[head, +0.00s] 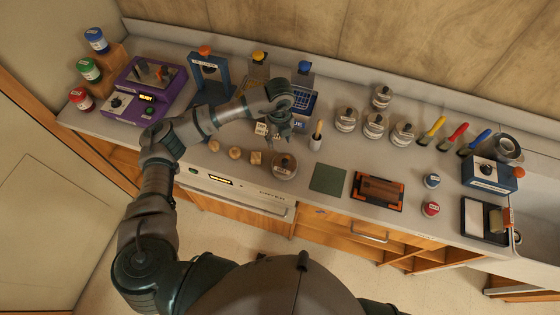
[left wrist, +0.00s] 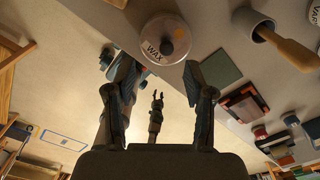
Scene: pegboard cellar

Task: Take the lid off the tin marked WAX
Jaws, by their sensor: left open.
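The tin marked WAX (left wrist: 166,40) shows at the top of the left wrist view, with its label readable and a round knobbed lid on it. In the head view this tin (head: 284,166) stands near the counter's front edge, left of the green mat. My left gripper (head: 284,132) is open and empty, above and just behind the tin. In the left wrist view its two fingers (left wrist: 162,68) are spread, with the tin beyond the tips and not between them. A small distant gripper, seemingly my right one (left wrist: 157,101), shows there; its jaw state is unclear.
A brush pot (head: 316,142) stands right of the tin, and the green mat (head: 328,178) lies beside it. Wooden pieces (head: 235,153) are to its left. Several similar lidded tins (head: 374,124) stand farther right. An orange-and-black tray (head: 378,190) lies beyond the mat.

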